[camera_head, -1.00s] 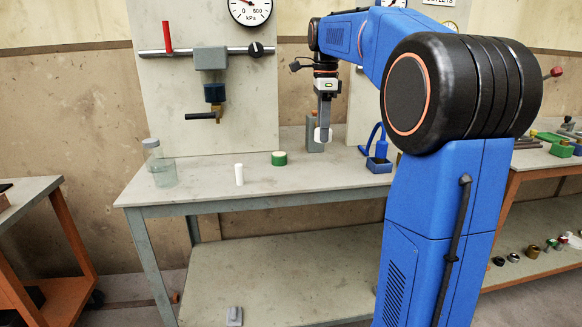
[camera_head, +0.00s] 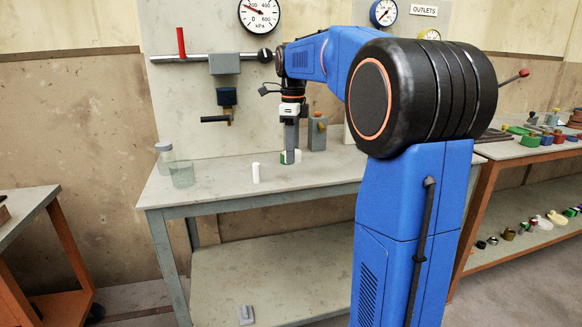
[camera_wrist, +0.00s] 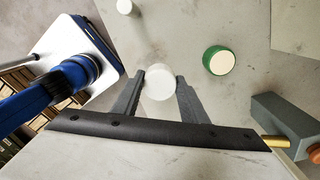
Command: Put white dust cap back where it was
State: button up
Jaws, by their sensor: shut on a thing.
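My gripper (camera_head: 291,155) is shut on the white dust cap (camera_wrist: 160,83), a round white disc between the two fingertips (camera_wrist: 160,78) in the wrist view. In the head view the cap (camera_head: 296,156) shows as a small white patch at the fingertips, low over the bench. A green round piece with a cream top (camera_wrist: 220,61) stands apart from the cap in the wrist view. In the head view this green piece (camera_head: 283,158) is mostly hidden by my fingers. I cannot tell the cap's exact height above the bench.
A white cylinder (camera_head: 255,173) stands on the bench (camera_head: 215,193), left of my gripper. Clear jars (camera_head: 181,173) are at the left end. A grey block with a brass fitting (camera_head: 317,133) stands behind on the right. A valve (camera_head: 226,96) hangs on the back panel.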

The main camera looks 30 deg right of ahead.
aim_at(293, 176)
jog(key=shift+f, duration=2.35)
jog(key=shift+f, duration=0.1)
jog(key=o, duration=1.2)
notch_tip(293, 176, up, 12)
jog(key=shift+d+r, duration=0.1)
jog(key=shift+r, duration=0.05)
